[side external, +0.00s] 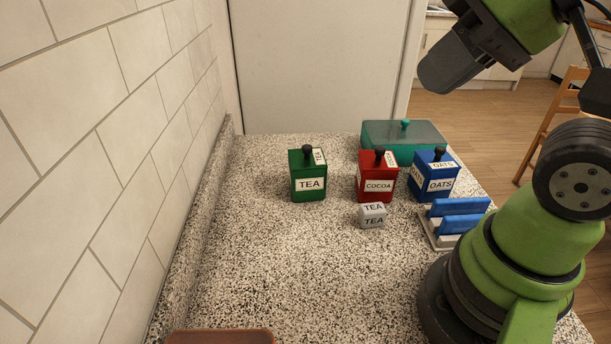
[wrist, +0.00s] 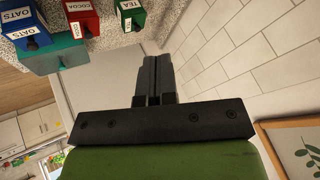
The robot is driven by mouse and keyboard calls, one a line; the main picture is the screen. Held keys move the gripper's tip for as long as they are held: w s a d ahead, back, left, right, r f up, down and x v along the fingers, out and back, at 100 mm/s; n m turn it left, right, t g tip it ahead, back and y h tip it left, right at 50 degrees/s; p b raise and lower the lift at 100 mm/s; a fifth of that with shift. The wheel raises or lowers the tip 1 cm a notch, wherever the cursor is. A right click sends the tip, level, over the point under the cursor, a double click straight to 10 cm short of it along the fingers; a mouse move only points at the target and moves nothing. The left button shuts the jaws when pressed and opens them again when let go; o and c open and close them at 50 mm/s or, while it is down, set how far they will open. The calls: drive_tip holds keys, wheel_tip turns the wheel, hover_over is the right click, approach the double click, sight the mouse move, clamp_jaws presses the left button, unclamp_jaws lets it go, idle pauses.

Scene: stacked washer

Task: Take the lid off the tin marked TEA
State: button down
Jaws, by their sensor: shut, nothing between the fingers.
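The green tin marked TEA (side external: 309,184) stands upright on the speckled counter, left of the other tins. Its lid (side external: 306,157) with a black knob is on it. In the wrist view the tin (wrist: 126,12) shows upside down at the top. My gripper (side external: 440,76) is raised at the upper right in the side view, well above and to the right of the tin, touching nothing. In the wrist view its fingers (wrist: 157,75) are together and empty.
A red COCOA tin (side external: 375,184) and a blue OATS tin (side external: 434,182) stand to the right. A teal box (side external: 388,132) is behind; a rack with blue pieces (side external: 456,216) is at right.

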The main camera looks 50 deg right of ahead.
drive_tip(key=c, duration=1.8)
unclamp_jaws()
drive_tip(key=shift+c, duration=0.2)
drive_tip(key=o, duration=1.8)
drive_tip(key=shift+o, duration=0.2)
drive_tip(key=m+g+h, duration=0.2)
drive_tip(key=m+g, duration=0.2)
drive_tip(key=g, duration=0.3)
hover_over(307, 146)
wheel_tip(307, 146, down, 17)
drive_tip(key=shift+r, duration=0.15)
drive_tip(key=shift+f, duration=2.95)
